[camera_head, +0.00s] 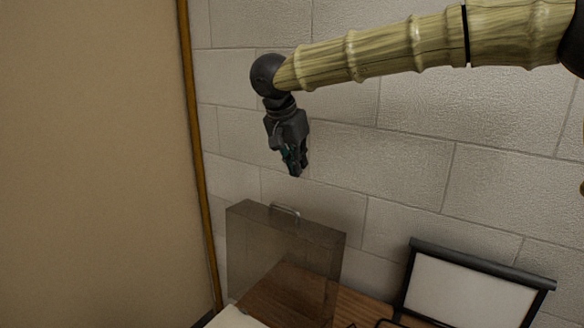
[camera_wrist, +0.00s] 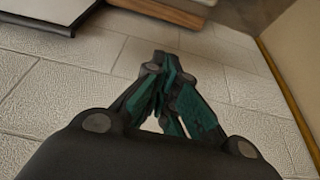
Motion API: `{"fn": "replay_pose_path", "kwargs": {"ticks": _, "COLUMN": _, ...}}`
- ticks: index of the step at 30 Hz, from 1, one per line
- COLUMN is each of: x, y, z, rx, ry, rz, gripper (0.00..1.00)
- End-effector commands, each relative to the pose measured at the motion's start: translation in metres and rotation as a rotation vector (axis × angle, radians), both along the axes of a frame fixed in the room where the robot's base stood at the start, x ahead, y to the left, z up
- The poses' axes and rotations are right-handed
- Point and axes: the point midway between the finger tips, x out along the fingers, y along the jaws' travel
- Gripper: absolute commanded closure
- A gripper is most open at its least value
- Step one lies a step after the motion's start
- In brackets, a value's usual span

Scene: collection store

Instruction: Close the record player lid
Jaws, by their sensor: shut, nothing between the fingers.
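The record player lid (camera_head: 262,248) is a smoky, see-through panel standing raised in the head view, with a small metal handle (camera_head: 285,211) on its top edge. The wooden surface (camera_head: 282,292) shows behind and below it. My gripper (camera_head: 295,172) is above the lid's top edge, pointing down, and apart from it. In the wrist view my gripper's teal fingers (camera_wrist: 168,85) are together with nothing held. The rest of the record player is cut off by the bottom of the head view.
A framed white panel with a dark bar (camera_head: 475,282) stands at the right. A block wall (camera_head: 390,160) is behind. A tan panel with a wooden edge strip (camera_head: 193,120) is at the left. The space around my gripper is clear.

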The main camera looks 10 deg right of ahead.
Motion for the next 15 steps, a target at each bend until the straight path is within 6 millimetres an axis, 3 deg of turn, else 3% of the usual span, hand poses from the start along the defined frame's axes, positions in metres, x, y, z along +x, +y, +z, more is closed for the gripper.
{"fn": "replay_pose_path", "kwargs": {"ticks": 7, "x": 0.009, "y": 0.005, "z": -0.030, "rx": -0.001, "ry": -0.003, "rz": 0.022, "gripper": 1.00}}
{"fn": "replay_pose_path", "kwargs": {"ticks": 15, "x": 0.027, "y": -0.009, "z": -0.076, "rx": -0.002, "ry": 0.003, "rz": 0.019, "gripper": 1.00}}
